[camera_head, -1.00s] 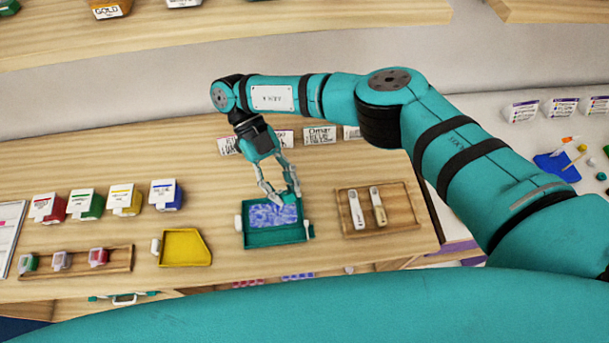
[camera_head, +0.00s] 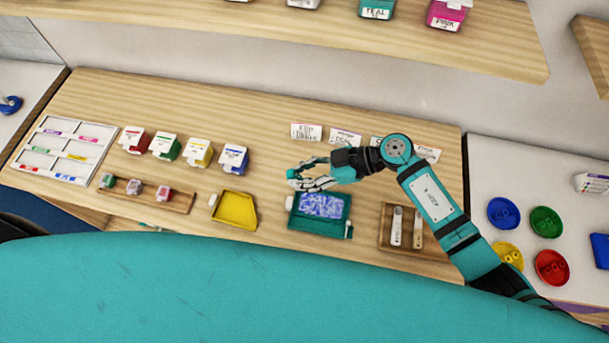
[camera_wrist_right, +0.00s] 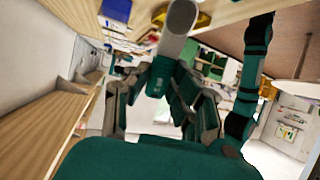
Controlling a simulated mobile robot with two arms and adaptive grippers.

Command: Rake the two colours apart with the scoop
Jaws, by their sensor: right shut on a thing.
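My right gripper (camera_head: 297,177) is above the back left edge of the teal tray (camera_head: 316,231), with its fingers pointing left in the head view. It is shut on a pale grey, round-ended thing (camera_wrist_right: 176,28) that looks like the scoop's handle; its other end is not clear. The tray holds a layer of small blue-violet beads (camera_head: 321,204); the separate colours are too small to tell. My left gripper is not in view.
A yellow tray (camera_head: 235,210) stands left of the teal one. A wooden rack (camera_head: 386,237) with two pale tools is on the right. Labelled boxes (camera_head: 199,151) stand behind left, a wooden holder (camera_head: 180,205) with small jars before them. Cards stand at the back.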

